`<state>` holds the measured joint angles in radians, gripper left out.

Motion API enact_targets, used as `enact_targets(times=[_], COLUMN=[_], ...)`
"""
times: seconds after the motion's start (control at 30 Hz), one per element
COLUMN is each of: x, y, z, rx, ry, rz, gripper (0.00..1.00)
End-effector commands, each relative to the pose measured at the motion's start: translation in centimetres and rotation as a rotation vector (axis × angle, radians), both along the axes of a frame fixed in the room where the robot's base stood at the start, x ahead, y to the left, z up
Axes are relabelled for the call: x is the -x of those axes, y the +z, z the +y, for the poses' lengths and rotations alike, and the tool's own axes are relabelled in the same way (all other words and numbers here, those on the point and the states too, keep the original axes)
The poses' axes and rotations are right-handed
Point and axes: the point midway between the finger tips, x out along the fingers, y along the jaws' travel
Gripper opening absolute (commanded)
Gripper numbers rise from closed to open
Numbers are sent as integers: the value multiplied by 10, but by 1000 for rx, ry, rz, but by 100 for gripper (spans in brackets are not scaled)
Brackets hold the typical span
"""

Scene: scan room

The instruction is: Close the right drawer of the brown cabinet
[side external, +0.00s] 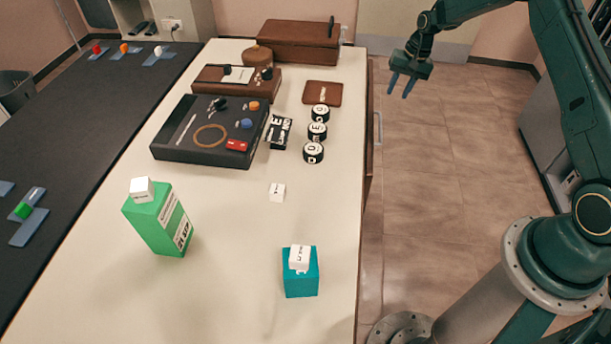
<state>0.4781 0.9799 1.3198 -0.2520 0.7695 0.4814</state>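A brown wooden front (369,165) shows along the right edge of the white-topped counter, seen almost edge-on. It carries a pale vertical-looking bar handle (378,128). It looks like part of the brown cabinet under the top; I cannot tell how far any drawer stands out, and most of the front is hidden by the steep view. My gripper (401,87) is up at the top, right of the counter and beyond the handle in the picture. Its two blue fingers are apart, pointing down, with nothing between them. It appears clear of the cabinet.
The counter top (235,250) holds a green carton (160,222), a teal box (301,280), a black case (205,140), several round black-and-white pieces (313,152) and a brown box (292,42). A dark table (95,130) stands at left. The floor (455,165) right of the counter is free.

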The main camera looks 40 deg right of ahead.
Motion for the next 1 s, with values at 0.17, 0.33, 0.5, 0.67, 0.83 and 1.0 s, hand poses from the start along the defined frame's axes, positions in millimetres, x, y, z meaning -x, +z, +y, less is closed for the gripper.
enact_targets(times=[0.17, 0.33, 0.5, 0.67, 0.83, 1.0], x=[1, 1, 2, 12, 38, 77], y=[6, 6, 5, -4, -28, -54], z=[-1, -1, -1, -2, -2, 7], rx=[0, 0, -3, -33, -124, -280], ry=[0, 0, -5, -59, -219, -484], rz=[0, 0, 1, 6, 18, 40], gripper=[33, 33, 11, 0, 0, 0])
